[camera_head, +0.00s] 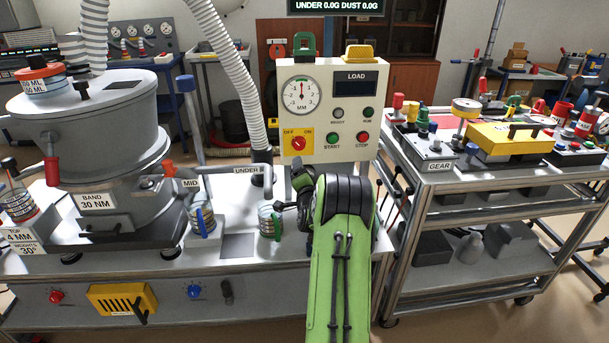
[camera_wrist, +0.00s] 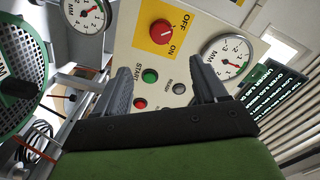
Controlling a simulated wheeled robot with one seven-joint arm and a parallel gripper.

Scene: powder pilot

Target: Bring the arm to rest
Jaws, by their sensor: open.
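My green arm reaches forward over the right part of the machine bench in the head view, its far end bent down to the left. My gripper (camera_wrist: 165,88) shows in the wrist view with its two dark fingers wide apart and nothing between them. Between and beyond the fingers is the control panel (camera_head: 334,112), which also shows in the wrist view (camera_wrist: 127,45). It carries a red OFF/ON knob (camera_wrist: 161,32), a green START button (camera_wrist: 150,75) and a dial gauge (camera_wrist: 226,55). In the head view the gripper's fingertips are mostly hidden by the arm.
A grey sieve machine (camera_head: 90,120) stands at the left. Jars stand at MID (camera_head: 203,218) and near my gripper (camera_head: 269,222). A white hose (camera_head: 232,75) hangs left of the panel. A steel cart (camera_head: 450,184) with a yellow case (camera_head: 503,140) stands at the right.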

